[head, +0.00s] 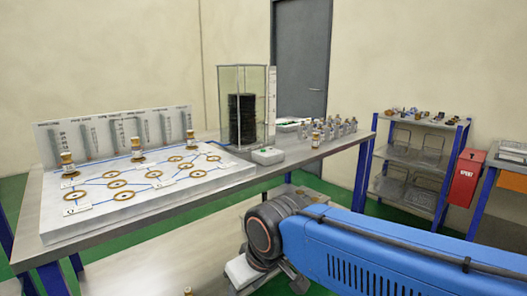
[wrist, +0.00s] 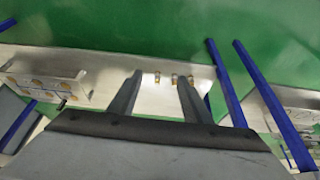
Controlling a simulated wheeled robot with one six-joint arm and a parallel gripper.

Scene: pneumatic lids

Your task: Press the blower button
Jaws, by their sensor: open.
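I cannot make out the button itself. My gripper is low in front of the table, mostly hidden behind my blue arm in the head view, well apart from the box. In the wrist view my gripper (wrist: 159,78) is open, with nothing between its fingers. The pale box cannot be made out there.
A white board (head: 150,190) with gold rings and small capped bottles covers the table's left. Several bottles (head: 340,129) stand at its right end. A shelf rack (head: 415,165) and red box (head: 465,177) stand at right. The wrist view shows blue posts (wrist: 262,95) and green floor.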

